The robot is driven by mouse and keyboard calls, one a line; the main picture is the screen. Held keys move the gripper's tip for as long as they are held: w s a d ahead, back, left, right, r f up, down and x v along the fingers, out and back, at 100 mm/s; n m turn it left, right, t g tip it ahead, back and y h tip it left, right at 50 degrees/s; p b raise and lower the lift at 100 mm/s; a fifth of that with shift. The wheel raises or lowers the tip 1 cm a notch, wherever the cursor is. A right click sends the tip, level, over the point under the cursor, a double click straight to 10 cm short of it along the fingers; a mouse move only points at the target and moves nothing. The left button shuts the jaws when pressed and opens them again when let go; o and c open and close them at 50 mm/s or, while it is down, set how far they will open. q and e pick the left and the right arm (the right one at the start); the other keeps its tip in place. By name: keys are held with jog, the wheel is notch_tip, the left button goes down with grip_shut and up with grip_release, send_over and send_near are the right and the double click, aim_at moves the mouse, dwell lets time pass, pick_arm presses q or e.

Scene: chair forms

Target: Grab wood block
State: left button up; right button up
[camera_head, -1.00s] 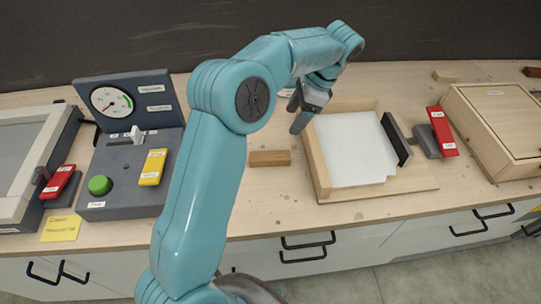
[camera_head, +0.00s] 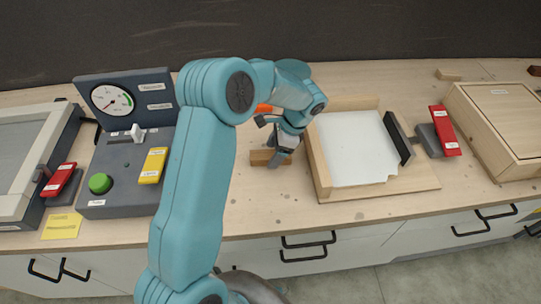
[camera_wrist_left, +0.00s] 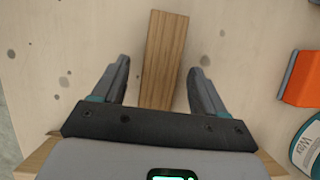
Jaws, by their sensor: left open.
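The wood block (camera_head: 262,157) is a small brown bar lying flat on the light wooden bench top (camera_head: 250,205), left of the framed tray. My left gripper (camera_head: 274,162) is over the block in the head view, and its fingers hide part of the block. In the left wrist view the block (camera_wrist_left: 161,60) lies lengthwise between the two spread fingers of my left gripper (camera_wrist_left: 160,80), with a gap on each side. The gripper is open and empty. My right gripper is not in view.
A wooden tray frame with a white sheet (camera_head: 355,150) stands just right of the gripper. A control box (camera_head: 125,175) with gauge and buttons is at left. An orange-topped object (camera_wrist_left: 302,78) is close beside the gripper. Bench room in front is free.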

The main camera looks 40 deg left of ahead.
pick_arm(q)
jog(key=shift+s+a+f, duration=0.1)
jog(key=shift+f, duration=0.45)
jog(key=shift+s, duration=0.1)
jog(key=shift+r, duration=0.1)
jog(key=shift+c, duration=0.3)
jog(key=c, duration=1)
jog(key=shift+c, duration=0.3)
